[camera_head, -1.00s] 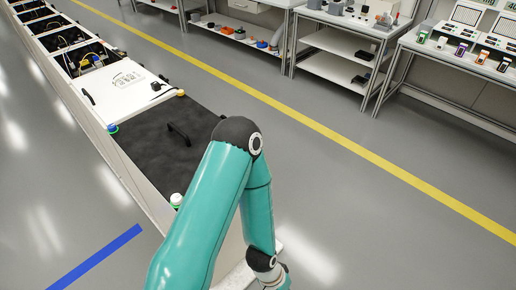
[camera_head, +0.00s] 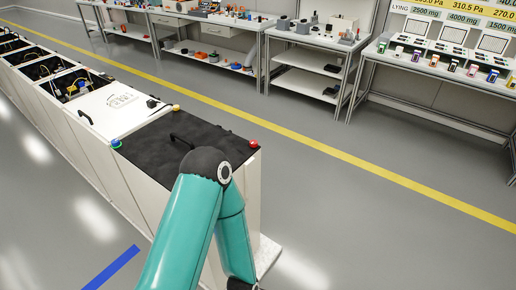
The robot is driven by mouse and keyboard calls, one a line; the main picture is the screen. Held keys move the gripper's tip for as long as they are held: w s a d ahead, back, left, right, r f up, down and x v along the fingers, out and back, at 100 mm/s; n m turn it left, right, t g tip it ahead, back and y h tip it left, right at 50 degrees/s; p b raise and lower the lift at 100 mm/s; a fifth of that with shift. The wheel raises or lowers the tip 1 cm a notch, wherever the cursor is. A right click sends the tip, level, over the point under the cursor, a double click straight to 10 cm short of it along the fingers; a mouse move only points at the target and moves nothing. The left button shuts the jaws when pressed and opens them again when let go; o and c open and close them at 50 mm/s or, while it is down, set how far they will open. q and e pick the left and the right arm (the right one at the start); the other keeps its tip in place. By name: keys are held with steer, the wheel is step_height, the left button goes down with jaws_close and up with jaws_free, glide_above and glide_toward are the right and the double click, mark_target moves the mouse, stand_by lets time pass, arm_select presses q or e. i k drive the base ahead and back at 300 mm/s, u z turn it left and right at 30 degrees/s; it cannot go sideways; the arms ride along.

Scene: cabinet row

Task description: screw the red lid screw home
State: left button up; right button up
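The red lid screw (camera_head: 254,144) stands at the right corner of the black lid (camera_head: 207,131) on the nearest cabinet. A green-blue screw (camera_head: 116,143) sits at the lid's left corner and a yellow screw (camera_head: 176,107) at its far corner. My teal arm covers the near part of the lid, and any screw there is hidden. The arm bends down in front of the cabinet, and its gripper is out of the picture below. The other arm and its gripper do not show.
A black handle (camera_head: 184,140) stands up from the lid. A white lid (camera_head: 117,106) and open cabinets with cables (camera_head: 72,88) continue to the far left. Workbenches (camera_head: 310,45) line the back. Grey floor with a yellow line lies between.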

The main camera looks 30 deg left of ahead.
mark_target(253, 144)
steer(key=u, duration=0.15)
steer(key=i, duration=0.85)
steer(key=z, duration=0.05)
